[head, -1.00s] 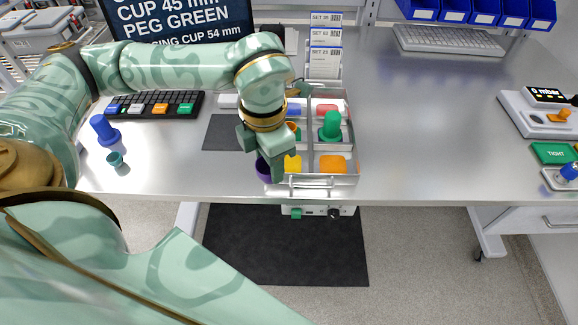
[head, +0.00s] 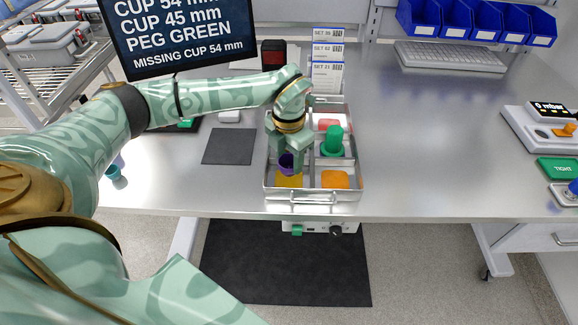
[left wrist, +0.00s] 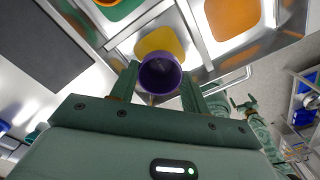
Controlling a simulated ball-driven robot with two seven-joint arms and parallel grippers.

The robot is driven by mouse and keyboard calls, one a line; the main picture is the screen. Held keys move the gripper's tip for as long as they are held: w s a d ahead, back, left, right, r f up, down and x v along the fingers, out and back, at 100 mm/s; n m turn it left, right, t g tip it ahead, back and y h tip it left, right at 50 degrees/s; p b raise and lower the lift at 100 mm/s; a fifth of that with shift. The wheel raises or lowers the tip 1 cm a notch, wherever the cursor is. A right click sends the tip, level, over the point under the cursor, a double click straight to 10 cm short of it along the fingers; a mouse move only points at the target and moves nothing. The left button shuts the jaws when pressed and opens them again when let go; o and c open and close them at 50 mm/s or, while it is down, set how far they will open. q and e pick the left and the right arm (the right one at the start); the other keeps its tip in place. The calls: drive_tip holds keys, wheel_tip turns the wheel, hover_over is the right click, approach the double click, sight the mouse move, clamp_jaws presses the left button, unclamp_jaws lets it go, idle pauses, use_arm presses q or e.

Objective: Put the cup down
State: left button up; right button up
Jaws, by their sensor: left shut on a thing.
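My left gripper (head: 288,164) is shut on a purple cup (head: 286,161). It holds the cup over the left column of the metal tray (head: 312,197), close to the yellow pad (head: 289,181) in the front left compartment. In the left wrist view the cup (left wrist: 160,75) sits between the two fingers, its round opening facing the camera, and overlaps the yellow pad (left wrist: 160,42). I cannot tell whether its base touches anything. My right gripper (left wrist: 242,104) shows small in the left wrist view; its jaw state is unclear.
The tray also holds a green peg (head: 334,141), an orange pad (head: 335,180) and a red piece (head: 328,124). A dark mat (head: 229,147) lies left of the tray. A monitor (head: 180,35) reads "MISSING CUP 54 mm".

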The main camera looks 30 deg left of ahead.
sight(289, 166)
use_arm(q)
drive_tip(key=shift+f, duration=1.55)
drive_tip(key=shift+f, duration=0.1)
drive_tip(key=o, duration=1)
drive_tip(key=shift+r, duration=0.4)
wheel_tip(289, 166, up, 12)
drive_tip(key=shift+f+p, duration=0.25)
drive_tip(key=shift+p, duration=0.5)
